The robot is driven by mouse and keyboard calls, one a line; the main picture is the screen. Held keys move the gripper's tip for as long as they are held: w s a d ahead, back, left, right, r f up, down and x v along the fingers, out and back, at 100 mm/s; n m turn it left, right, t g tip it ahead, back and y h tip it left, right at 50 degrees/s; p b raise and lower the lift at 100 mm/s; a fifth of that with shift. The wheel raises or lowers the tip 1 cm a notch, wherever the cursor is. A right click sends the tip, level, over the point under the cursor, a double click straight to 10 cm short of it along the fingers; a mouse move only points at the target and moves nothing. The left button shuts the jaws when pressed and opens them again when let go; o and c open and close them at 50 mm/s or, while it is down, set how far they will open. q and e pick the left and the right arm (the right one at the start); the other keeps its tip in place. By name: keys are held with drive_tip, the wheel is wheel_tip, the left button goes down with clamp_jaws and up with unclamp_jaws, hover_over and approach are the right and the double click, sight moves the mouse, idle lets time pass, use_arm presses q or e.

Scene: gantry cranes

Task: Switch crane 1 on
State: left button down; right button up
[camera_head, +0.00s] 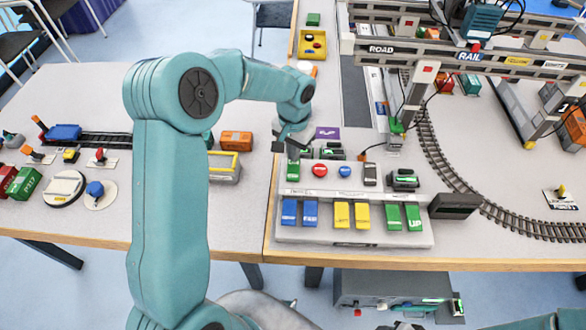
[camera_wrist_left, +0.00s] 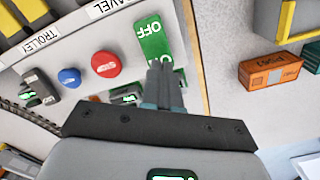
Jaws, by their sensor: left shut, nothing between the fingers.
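The crane control panel (camera_head: 350,237) sits at the table's front edge, with blue, yellow and green paddles. At its upper left is a green rocker switch (camera_head: 293,171). In the left wrist view this switch (camera_wrist_left: 153,38) shows the word OFF on its far half; its other half is mostly hidden behind my fingers. My left gripper (camera_head: 292,150) is shut and empty, its fingertips (camera_wrist_left: 160,68) over the hidden half. I cannot tell whether they touch it. A red button (camera_head: 319,170) and a blue button (camera_head: 344,171) are beside the switch. My right gripper is not in view.
The gantry crane (camera_head: 470,55) stands behind the panel at the right, with curved track (camera_head: 440,160) below it. An orange container (camera_head: 236,140) and a yellow-rimmed tray (camera_head: 224,172) lie left of the gripper. A dark block (camera_head: 455,206) is at the panel's right end.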

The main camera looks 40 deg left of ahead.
use_arm(q)
drive_tip(key=shift+f+b, duration=0.9)
drive_tip(key=shift+f, duration=0.25)
idle(0.6)
drive_tip(key=shift+s, duration=0.1)
drive_tip(key=shift+r+p, duration=0.75)
drive_tip(key=shift+r, duration=0.2)
drive_tip(key=shift+r+p, duration=1.75)
drive_tip(key=shift+r, duration=0.9)
drive_tip(key=shift+f, duration=0.1)
